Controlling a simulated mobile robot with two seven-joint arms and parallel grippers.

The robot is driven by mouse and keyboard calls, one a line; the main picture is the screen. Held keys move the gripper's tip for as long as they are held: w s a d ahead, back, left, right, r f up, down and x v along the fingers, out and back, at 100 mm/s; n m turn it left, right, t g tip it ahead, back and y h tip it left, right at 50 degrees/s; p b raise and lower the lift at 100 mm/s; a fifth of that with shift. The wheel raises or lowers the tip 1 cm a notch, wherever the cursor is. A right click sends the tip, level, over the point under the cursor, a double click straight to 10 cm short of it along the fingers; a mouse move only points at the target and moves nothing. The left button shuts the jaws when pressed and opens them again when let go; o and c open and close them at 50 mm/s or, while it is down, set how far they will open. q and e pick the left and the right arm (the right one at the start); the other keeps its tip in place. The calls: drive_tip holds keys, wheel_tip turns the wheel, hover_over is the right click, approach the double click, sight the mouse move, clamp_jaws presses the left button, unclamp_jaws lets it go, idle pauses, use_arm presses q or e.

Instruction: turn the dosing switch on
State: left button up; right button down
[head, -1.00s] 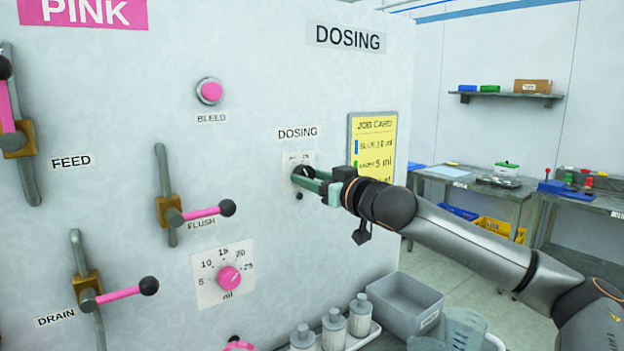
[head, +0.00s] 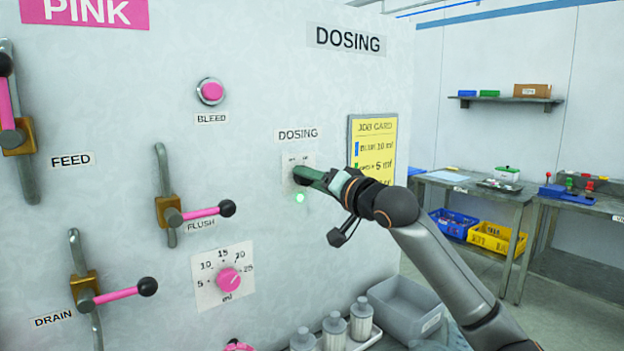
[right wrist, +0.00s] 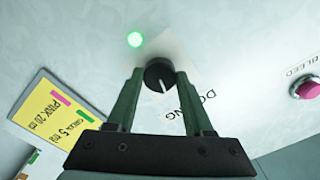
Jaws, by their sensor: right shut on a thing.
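The dosing switch is a black rotary knob (right wrist: 158,75) on a white plate (head: 297,160) below the "DOSING" label (head: 298,134). My right gripper (head: 302,174) is shut on this knob, with one green finger on each side of it in the right wrist view (right wrist: 157,88). In the head view the fingers hide most of the knob. A small lamp (head: 299,198) just below the switch glows green, and it also shows lit in the right wrist view (right wrist: 135,40). My left gripper is not in view.
On the same panel are the pink bleed button (head: 212,91), the flush lever (head: 203,213), the drain lever (head: 117,294) and a pink ml dial (head: 229,280). A yellow job card (head: 372,150) hangs right of the switch. Bottles (head: 361,317) and a grey bin (head: 405,306) stand below.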

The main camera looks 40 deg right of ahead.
drive_tip(key=shift+m+p, duration=0.45)
drive_tip(key=shift+m, duration=0.95)
drive_tip(key=shift+c, duration=1.4)
unclamp_jaws()
drive_tip(key=s+a+b, duration=0.1)
drive_tip(key=s+b, duration=0.2)
drive_tip(key=s, duration=0.9)
drive_tip(key=shift+s+a+b, duration=0.2)
drive_tip(key=shift+s+b, duration=0.05)
drive_tip(key=shift+b, duration=0.05)
